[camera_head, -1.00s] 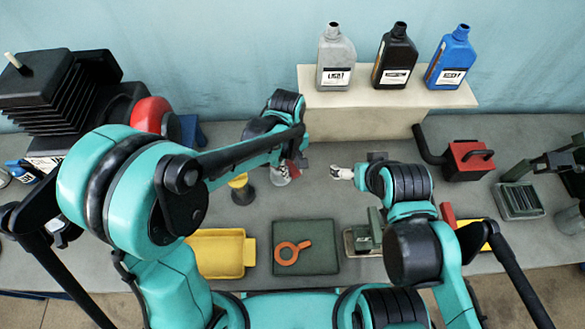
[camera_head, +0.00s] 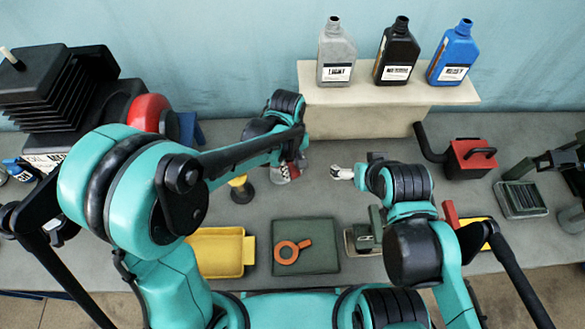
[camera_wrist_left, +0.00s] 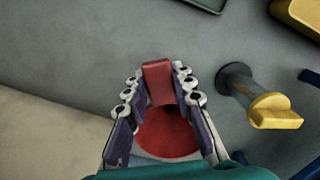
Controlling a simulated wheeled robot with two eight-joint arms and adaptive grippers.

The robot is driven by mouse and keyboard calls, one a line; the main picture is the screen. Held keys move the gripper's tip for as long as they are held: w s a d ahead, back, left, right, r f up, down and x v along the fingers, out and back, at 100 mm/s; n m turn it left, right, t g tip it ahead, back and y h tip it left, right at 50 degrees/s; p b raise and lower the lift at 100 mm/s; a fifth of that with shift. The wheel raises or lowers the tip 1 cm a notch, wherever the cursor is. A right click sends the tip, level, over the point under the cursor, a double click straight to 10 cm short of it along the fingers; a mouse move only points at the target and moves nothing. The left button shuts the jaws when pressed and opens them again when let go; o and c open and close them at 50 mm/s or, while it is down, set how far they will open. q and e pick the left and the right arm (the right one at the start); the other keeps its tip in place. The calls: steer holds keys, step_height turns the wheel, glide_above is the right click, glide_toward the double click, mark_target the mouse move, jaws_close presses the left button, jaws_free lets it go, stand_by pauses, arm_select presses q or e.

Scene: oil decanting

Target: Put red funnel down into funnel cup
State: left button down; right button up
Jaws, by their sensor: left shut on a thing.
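The red funnel (camera_wrist_left: 168,132) is between the two fingers of my left gripper (camera_wrist_left: 160,88), which is shut on its red tab. In the head view only a small red part of the funnel (camera_head: 293,171) shows beside my left gripper (camera_head: 284,168), partly behind the arm. The funnel cup cannot be made out clearly; a pale rim shows below the funnel in the left wrist view, and I cannot tell whether they touch. My right gripper (camera_head: 342,173) is over the middle of the table, apart from the funnel; its jaw state is unclear.
A yellow tray (camera_head: 215,254) and a dark mat (camera_head: 318,262) with an orange ring tool (camera_head: 288,254) lie nearer. Bottles stand on a beige shelf (camera_head: 360,118) behind.

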arm_select(q)
steer(key=shift+f+b, duration=0.35)
steer(key=shift+f, duration=0.15)
steer(key=c, duration=1.2)
jaws_free()
steer(key=shift+r, duration=0.1)
step_height(320, 180, up, 12)
steer(key=shift+w+a, duration=0.3)
steer(key=shift+w, duration=0.1)
steer(key=s+a+f+m+t+b, duration=0.1)
steer(key=s+a+m+t, duration=0.2)
steer(key=a, duration=0.6)
steer(key=s+a+f+m+t+b, duration=0.1)
steer(key=s+a+m+t, duration=0.2)
steer(key=a, duration=0.7)
steer(key=shift+s+a+f+t+y+b, duration=0.2)
steer(key=shift+s+f+t+y+b, duration=0.15)
steer(key=shift+s+t, duration=0.75)
